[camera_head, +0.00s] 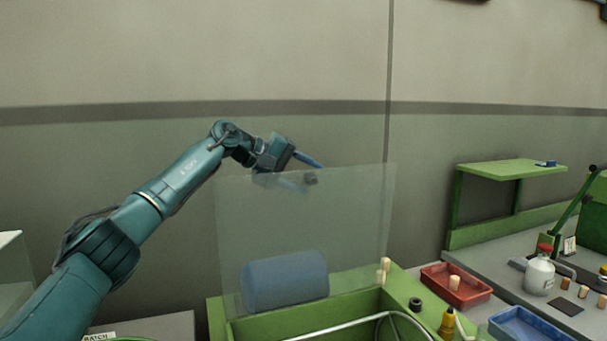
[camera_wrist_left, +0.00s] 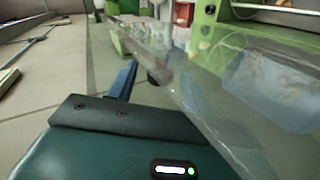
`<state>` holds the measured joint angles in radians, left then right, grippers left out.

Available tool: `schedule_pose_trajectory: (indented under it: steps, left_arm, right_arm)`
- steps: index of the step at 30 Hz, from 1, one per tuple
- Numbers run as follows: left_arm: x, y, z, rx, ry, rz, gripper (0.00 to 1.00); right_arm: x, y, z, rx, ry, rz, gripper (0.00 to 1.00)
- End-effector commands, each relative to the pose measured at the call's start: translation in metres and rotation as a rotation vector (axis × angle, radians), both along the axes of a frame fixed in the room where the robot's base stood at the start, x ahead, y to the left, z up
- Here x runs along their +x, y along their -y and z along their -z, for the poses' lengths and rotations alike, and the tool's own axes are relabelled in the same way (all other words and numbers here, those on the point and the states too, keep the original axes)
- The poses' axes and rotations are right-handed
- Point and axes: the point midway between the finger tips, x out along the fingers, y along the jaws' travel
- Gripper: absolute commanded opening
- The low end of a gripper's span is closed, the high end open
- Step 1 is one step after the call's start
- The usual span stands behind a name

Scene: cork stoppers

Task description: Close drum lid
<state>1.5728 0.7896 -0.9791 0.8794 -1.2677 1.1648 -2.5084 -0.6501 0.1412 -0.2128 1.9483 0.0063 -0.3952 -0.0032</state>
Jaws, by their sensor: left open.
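The drum lid is a clear panel (camera_head: 340,225) standing raised and slightly tilted above a green housing (camera_head: 290,322). A blue-grey drum (camera_head: 285,280) shows through its lower part. My left gripper (camera_head: 305,172) is open at that edge; one blue finger shows above the edge and another shows dimly through the panel. In the left wrist view, the lid (camera_wrist_left: 225,80) slants across the right side, close to a blue finger (camera_wrist_left: 122,80). I cannot tell whether the fingers touch it. My right gripper is not in view.
Right of the housing are a red tray (camera_head: 456,287) with a cork, a blue tray (camera_head: 530,324), a yellow bottle (camera_head: 447,324) and a white bottle (camera_head: 539,274). A green shelf (camera_head: 512,169) stands behind them. The wall space above the lid is clear.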

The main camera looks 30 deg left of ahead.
Motion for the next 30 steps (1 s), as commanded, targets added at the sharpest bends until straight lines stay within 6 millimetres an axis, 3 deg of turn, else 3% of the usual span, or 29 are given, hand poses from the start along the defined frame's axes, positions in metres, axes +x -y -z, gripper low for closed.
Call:
schedule_pose_trajectory:
  steps: [5, 23, 30]
  left_arm:
    - [0.0000, 0.0000, 0.0005, 0.000, 0.000, 0.000, 0.50]
    - [-0.0003, -0.0003, 0.0001, 0.001, -0.001, 0.001, 0.01]
    - [-0.0004, -0.0002, 0.0004, 0.001, -0.001, 0.001, 0.00]
  right_arm:
    - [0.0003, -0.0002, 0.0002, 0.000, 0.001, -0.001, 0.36]
    - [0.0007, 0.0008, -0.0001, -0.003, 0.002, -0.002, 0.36]
    - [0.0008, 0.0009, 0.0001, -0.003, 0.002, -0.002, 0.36]
